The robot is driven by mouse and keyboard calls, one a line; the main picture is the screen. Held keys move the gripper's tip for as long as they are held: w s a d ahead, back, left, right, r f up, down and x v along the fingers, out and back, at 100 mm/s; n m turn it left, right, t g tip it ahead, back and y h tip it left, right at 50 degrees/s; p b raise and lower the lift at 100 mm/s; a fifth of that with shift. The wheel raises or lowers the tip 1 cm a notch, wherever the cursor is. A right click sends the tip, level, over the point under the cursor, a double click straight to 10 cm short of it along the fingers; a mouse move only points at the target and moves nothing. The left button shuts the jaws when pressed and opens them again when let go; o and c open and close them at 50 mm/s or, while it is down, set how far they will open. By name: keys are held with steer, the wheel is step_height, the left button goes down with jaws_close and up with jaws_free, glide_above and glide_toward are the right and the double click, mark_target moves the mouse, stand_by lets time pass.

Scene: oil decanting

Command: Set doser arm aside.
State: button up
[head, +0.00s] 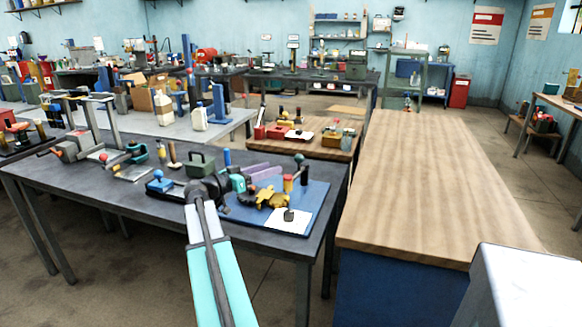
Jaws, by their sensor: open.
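My gripper (236,184) is at the end of my teal and grey arm, above the dark workbench (120,193). It is open, small and partly hidden by my dark wrist. Just right of it, a purple bar (265,173) lies at a slant near the back of a blue mat (318,205). I cannot tell for sure which part is the doser arm, or whether my gripper touches the bar. A dark post with a round knob (300,161) stands right of the bar. A yellow part (272,197) and a white sheet (286,221) lie on the mat.
A blue-topped device (158,182) stands left of my wrist, with a green box (201,164) behind it. A metal frame (108,120) rises farther left. A wooden-topped bench (430,190) on the right is bare. A smaller wooden table (262,146) behind holds several items.

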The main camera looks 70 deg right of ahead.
mark_target(295, 160)
steer(key=shift+s+d, duration=0.15)
stand_by(0.3)
steer(key=p+x, duration=0.2)
steer(key=x, duration=1.1)
steer(key=shift+s+d+r+p, duration=0.1)
steer(key=shift+d+p, duration=0.15)
steer(key=shift+p, duration=0.05)
jaws_close()
